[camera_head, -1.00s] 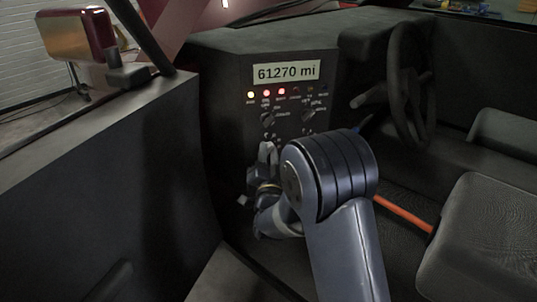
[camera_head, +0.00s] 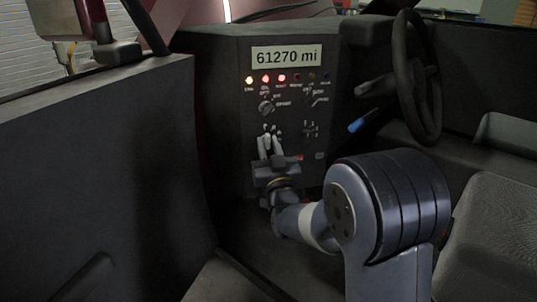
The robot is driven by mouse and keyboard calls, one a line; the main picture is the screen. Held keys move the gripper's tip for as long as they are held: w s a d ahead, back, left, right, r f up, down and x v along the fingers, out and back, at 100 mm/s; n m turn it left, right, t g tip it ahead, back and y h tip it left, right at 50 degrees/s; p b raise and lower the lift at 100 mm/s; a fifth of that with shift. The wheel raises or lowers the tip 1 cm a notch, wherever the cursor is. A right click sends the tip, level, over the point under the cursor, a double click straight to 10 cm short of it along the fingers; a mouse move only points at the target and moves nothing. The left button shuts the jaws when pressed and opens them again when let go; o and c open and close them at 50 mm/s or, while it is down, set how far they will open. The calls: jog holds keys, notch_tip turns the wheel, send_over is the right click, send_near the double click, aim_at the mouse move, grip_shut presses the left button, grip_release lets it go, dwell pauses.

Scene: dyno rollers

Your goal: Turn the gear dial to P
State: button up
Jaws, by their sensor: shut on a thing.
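The dark dash panel (camera_head: 228,90) carries several small dials with white markings. An upper left dial (camera_head: 265,107) shows clear of my arm. My gripper (camera_head: 270,143) is upright against the panel just below it, its light fingers shut on a lower left dial. The fingers and wrist hide most of that dial, so its pointer position cannot be read. The markings are too small to tell which dial is the gear dial or where P is.
A display (camera_head: 292,56) reads "61270 mi" above a row of lights, some lit red. The steering wheel (camera_head: 418,80) and a blue-tipped stalk (camera_head: 358,125) are to the right. A seat (camera_head: 492,225) is at the right, a dark door panel (camera_head: 100,190) at the left.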

jog(key=shift+n, duration=0.4)
jog(key=o, duration=0.7)
jog(key=v, duration=1)
jog(key=shift+s+d, duration=0.3)
jog(key=shift+s, duration=0.05)
jog(key=x, duration=1.1)
jog(key=shift+a+f, duration=0.15)
jog(key=shift+f, duration=0.05)
jog(key=shift+s, duration=0.1)
